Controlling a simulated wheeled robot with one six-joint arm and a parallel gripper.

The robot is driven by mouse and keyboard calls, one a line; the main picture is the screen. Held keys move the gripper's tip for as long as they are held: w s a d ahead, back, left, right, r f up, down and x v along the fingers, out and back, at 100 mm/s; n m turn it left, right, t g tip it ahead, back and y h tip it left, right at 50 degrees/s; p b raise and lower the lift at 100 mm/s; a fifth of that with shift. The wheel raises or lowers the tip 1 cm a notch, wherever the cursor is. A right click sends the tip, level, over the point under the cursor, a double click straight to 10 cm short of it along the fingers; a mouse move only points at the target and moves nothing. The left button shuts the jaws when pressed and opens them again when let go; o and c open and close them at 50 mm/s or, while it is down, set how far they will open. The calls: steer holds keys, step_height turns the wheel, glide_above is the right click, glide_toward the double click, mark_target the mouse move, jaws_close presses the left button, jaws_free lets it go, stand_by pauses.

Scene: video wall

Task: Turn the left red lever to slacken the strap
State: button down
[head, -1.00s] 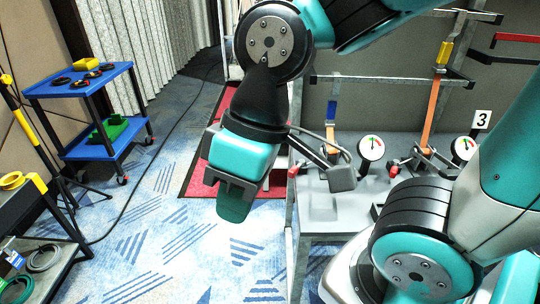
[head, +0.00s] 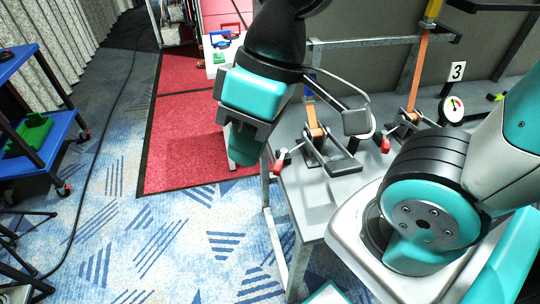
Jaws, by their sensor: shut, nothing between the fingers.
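The left red lever (head: 279,162) sticks out from the left ratchet (head: 328,153) at the left end of the grey table (head: 325,196). An orange strap (head: 313,119) runs up from that ratchet, partly hidden behind my arm. My gripper (head: 240,158) points down, shut and empty, left of the table edge. In the picture it is a little left of the left red lever, apart from it. A second red lever (head: 386,144) belongs to the right ratchet (head: 414,121), whose orange strap (head: 418,70) rises to a yellow and metal fitting.
A round gauge (head: 452,109) and a "3" sign (head: 456,71) stand at the table's back right. A blue cart (head: 40,135) is at the left edge. Red mats (head: 180,140) and blue patterned carpet (head: 125,240) leave open floor left of the table.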

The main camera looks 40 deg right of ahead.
mark_target(281, 160)
steer(key=w+d+f+m+h+b, duration=0.2)
steer(key=w+f+m+h+b, duration=0.1)
steer(key=w+f+m, duration=0.3)
steer(key=w+d+f+m+g+h+b, duration=0.1)
steer(key=w+d+f+m+h+b, duration=0.2)
steer(key=w+f+m+b, duration=0.3)
steer(key=w+d+f+m+h+b, duration=0.3)
steer(key=w+f+m+h+b, duration=0.1)
steer(key=w+f, duration=0.7)
steer(key=w+m+h, duration=0.1)
steer(key=m, duration=0.1)
steer(key=shift+f+m+g+b, duration=0.15)
steer(key=shift+m+g+b, duration=0.25)
steer(key=shift+s, duration=0.1)
steer(key=s+d+f+b, duration=0.1)
steer(key=s+d+f, duration=0.3)
steer(key=d+f, duration=0.4)
steer(key=shift+s+d+b, duration=0.15)
steer(key=shift+s+b, duration=0.15)
